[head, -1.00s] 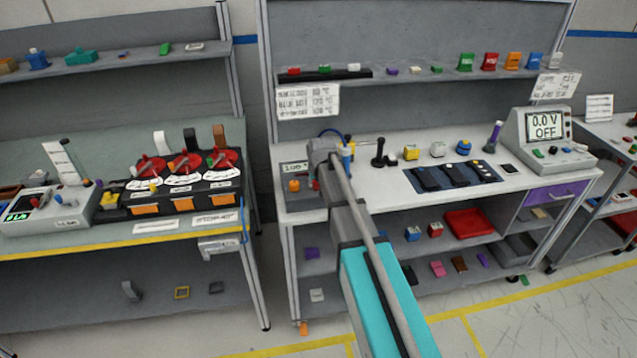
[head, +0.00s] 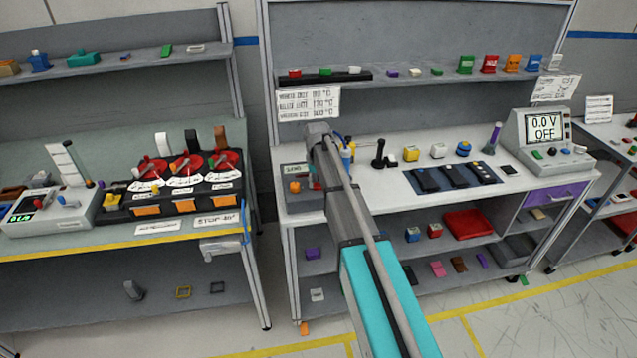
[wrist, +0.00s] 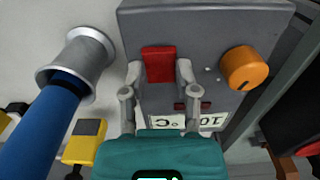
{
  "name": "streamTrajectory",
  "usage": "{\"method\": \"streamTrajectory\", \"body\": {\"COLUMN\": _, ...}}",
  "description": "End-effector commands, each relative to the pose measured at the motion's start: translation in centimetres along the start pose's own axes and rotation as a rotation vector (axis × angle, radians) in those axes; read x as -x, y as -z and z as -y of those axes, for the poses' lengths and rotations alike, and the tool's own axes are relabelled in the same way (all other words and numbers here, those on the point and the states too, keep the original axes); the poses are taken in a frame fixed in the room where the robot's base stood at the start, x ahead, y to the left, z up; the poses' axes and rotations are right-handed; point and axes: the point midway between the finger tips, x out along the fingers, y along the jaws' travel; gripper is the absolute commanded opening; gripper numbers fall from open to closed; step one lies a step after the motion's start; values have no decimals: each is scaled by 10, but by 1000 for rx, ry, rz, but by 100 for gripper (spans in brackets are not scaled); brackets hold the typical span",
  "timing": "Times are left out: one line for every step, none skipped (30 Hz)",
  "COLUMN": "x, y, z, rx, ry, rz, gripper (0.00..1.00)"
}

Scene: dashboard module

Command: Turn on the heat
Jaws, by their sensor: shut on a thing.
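The heater unit is a grey box (wrist: 215,35) with a red switch (wrist: 158,64), an orange knob (wrist: 247,69) and a small display plate (wrist: 200,121) marked in °C, upside down in the wrist view. My gripper (wrist: 158,74) has one finger on each side of the red switch and is shut on it. In the head view the box's orange knob (head: 295,187) shows at the left end of the right bench, beside my arm. My gripper's fingers are hidden there behind the arm.
A blue-handled tool (wrist: 40,125) sits in a metal holder (wrist: 80,55) close to the left of my gripper in the wrist view. A yellow block (wrist: 84,142) is near it. A joystick (head: 378,153) and a power supply (head: 548,140) stand farther right on the bench.

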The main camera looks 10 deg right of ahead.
Motion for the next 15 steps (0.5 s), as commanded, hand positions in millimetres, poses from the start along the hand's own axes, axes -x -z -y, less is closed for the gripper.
{"method": "streamTrajectory", "body": {"x": 0, "y": -2, "z": 0, "rx": 0, "ry": 0, "rz": 4, "gripper": 0}}
{"method": "streamTrajectory", "body": {"x": 0, "y": -2, "z": 0, "rx": 0, "ry": 0, "rz": 4, "gripper": 44}}
{"method": "streamTrajectory", "body": {"x": 0, "y": -2, "z": 0, "rx": 0, "ry": 0, "rz": 3, "gripper": 51}}
{"method": "streamTrajectory", "body": {"x": 0, "y": -2, "z": 0, "rx": 0, "ry": 0, "rz": 3, "gripper": 57}}
{"method": "streamTrajectory", "body": {"x": 0, "y": -2, "z": 0, "rx": 0, "ry": 0, "rz": 3, "gripper": 62}}
{"method": "streamTrajectory", "body": {"x": 0, "y": -2, "z": 0, "rx": 0, "ry": 0, "rz": 2, "gripper": 70}}
{"method": "streamTrajectory", "body": {"x": 0, "y": -1, "z": 0, "rx": 0, "ry": 0, "rz": 2, "gripper": 74}}
{"method": "streamTrajectory", "body": {"x": 0, "y": -1, "z": 0, "rx": 0, "ry": 0, "rz": 2, "gripper": 74}}
{"method": "streamTrajectory", "body": {"x": 0, "y": -1, "z": 0, "rx": 0, "ry": 0, "rz": 1, "gripper": 74}}
{"method": "streamTrajectory", "body": {"x": 0, "y": -1, "z": 0, "rx": 0, "ry": 0, "rz": 1, "gripper": 74}}
{"method": "streamTrajectory", "body": {"x": 0, "y": -1, "z": 0, "rx": 0, "ry": 0, "rz": 1, "gripper": 74}}
{"method": "streamTrajectory", "body": {"x": 0, "y": -1, "z": 0, "rx": 0, "ry": 0, "rz": 1, "gripper": 74}}
{"method": "streamTrajectory", "body": {"x": 0, "y": -1, "z": 0, "rx": 0, "ry": 0, "rz": 1, "gripper": 74}}
{"method": "streamTrajectory", "body": {"x": 0, "y": -1, "z": 0, "rx": 0, "ry": 0, "rz": 1, "gripper": 74}}
{"method": "streamTrajectory", "body": {"x": 0, "y": -1, "z": 0, "rx": 0, "ry": 0, "rz": 0, "gripper": 74}}
